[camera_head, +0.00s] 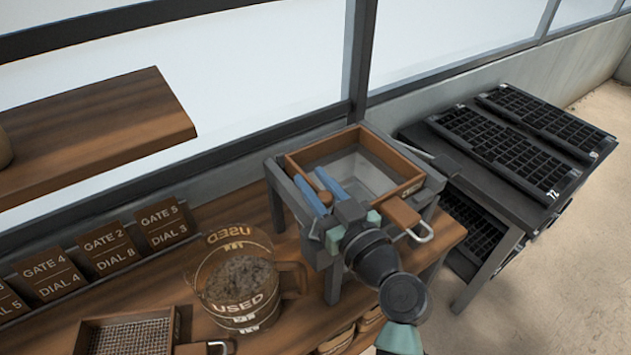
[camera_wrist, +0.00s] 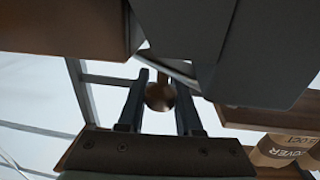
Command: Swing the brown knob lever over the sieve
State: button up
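The brown knob (camera_wrist: 160,97) of the lever sits between the dark fingertips in the wrist view. The fingers look closed against its sides. The lever's arm is mostly hidden. In the head view my wrist covers part of the stand.
A bucket marked USED (camera_head: 243,311) with dark grit stands left of the stand. A second sieve (camera_head: 128,338) lies at the lower left. Wooden gate and dial cards (camera_head: 107,247) lean at the back. Black cell trays (camera_head: 505,150) lie on the right table. A wooden shelf (camera_head: 95,130) overhangs at upper left.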

grip_shut()
dwell(0.9)
